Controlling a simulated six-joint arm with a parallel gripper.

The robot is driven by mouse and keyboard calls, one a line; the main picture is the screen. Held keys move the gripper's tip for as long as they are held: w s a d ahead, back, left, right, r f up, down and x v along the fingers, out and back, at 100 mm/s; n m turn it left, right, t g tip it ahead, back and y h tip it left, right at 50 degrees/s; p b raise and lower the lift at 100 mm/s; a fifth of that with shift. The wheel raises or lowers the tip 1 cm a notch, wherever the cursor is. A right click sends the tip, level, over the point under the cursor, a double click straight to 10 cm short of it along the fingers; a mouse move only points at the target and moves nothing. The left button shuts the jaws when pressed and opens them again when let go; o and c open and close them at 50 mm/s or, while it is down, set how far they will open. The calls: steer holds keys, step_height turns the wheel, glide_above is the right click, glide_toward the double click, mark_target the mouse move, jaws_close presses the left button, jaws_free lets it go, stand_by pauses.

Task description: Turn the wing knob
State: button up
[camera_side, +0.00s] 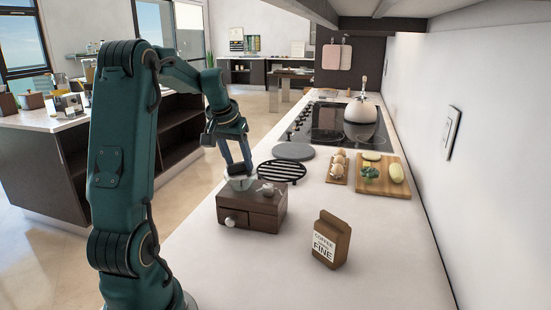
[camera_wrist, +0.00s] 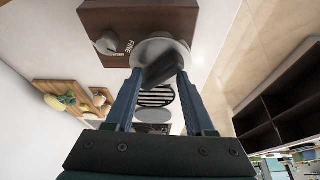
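A dark brown wooden coffee grinder box (camera_side: 252,211) stands on the white counter, with a round pale drawer knob at its front. A small grey knob (camera_side: 267,189) sits on its top at the right. In the wrist view this grey knob (camera_wrist: 107,43) is beside the printed word FINE. A round grey metal cup or dome (camera_side: 240,183) is on the box top, left of the knob. My gripper (camera_side: 240,170) points down over this cup, its fingers apart. In the wrist view a dark block (camera_wrist: 162,67) shows between the fingertips; I cannot tell whether they touch it.
A brown coffee bag (camera_side: 331,242) stands front right on the counter. Behind the grinder are a black rack (camera_side: 281,171) and a grey disc (camera_side: 293,151). A cutting board (camera_side: 382,190) with vegetables is at the right. A kettle (camera_side: 360,116) stands on the cooktop.

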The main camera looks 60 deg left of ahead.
mark_target(235, 175)
steer(key=v, duration=0.5)
steer(key=shift+r, duration=0.1)
steer(key=w+d+r+m+t, duration=0.1)
steer(key=d+r, duration=0.4)
steer(key=d, duration=0.5)
steer(key=w+d+r+m+t+h, duration=0.1)
steer(key=d+r+m, duration=0.3)
steer(key=d, duration=0.5)
steer(key=shift+w+d+r+m, duration=0.3)
steer(key=shift+d+r, duration=0.1)
steer(key=shift+r, duration=0.15)
